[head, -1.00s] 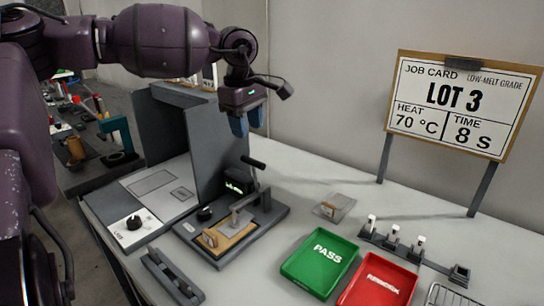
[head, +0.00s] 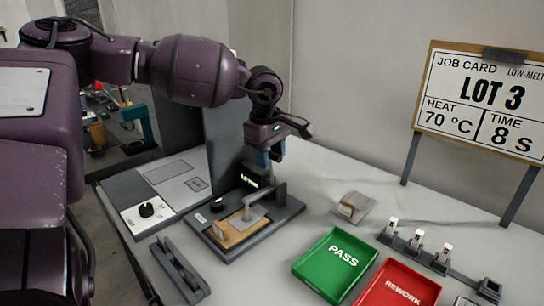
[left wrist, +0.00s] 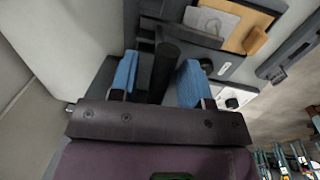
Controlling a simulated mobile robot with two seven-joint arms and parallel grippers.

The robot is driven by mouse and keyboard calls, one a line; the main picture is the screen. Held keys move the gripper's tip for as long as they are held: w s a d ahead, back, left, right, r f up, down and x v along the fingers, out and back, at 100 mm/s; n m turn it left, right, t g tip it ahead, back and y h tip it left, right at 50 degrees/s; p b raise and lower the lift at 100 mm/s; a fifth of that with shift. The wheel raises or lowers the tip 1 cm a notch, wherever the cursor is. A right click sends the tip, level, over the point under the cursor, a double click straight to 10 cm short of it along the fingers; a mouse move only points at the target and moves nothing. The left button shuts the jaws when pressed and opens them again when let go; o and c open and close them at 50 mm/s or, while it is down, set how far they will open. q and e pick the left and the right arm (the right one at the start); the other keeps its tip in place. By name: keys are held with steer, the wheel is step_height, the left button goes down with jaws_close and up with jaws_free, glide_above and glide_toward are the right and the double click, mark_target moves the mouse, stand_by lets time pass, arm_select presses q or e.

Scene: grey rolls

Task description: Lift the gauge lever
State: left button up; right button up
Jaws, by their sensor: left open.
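The gauge (head: 240,228) is a dark base with a tan block on its plate and a small lit display. My left gripper (head: 267,158) is over the lever, blue fingers pointing down. In the left wrist view, the black lever handle (left wrist: 165,70) lies between the two open blue fingers, with a gap visible on at least one side. My right gripper is not in view.
A grey upright panel (head: 222,120) stands close behind the gauge. A green PASS tray (head: 335,262) and a red REWORK tray (head: 400,287) lie at front right. A small clear packet (head: 354,207), a rack (head: 415,250) and the job card (head: 480,100) are farther right.

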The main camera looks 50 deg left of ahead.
arm_select(q)
jaws_close()
stand_by(0.3)
